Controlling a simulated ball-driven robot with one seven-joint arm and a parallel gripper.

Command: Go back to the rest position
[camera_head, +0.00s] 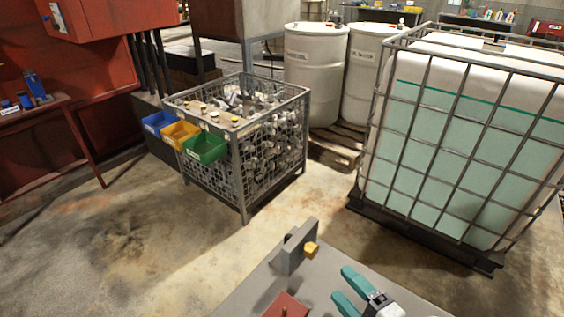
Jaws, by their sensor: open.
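My gripper (347,290) shows at the bottom edge of the head view, with two teal fingers and a black and white body. The fingers are spread apart and nothing shows between them. They point to the upper left, over a grey flat surface (243,297). A grey upright block (297,246) with a yellow knob (311,249) stands just beyond the fingertips, apart from them. A red piece (287,306) lies left of the gripper. Most of my arm is outside the view.
A caged liquid tank (440,150) stands right, white drums (315,75) behind. The concrete floor at left is clear.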

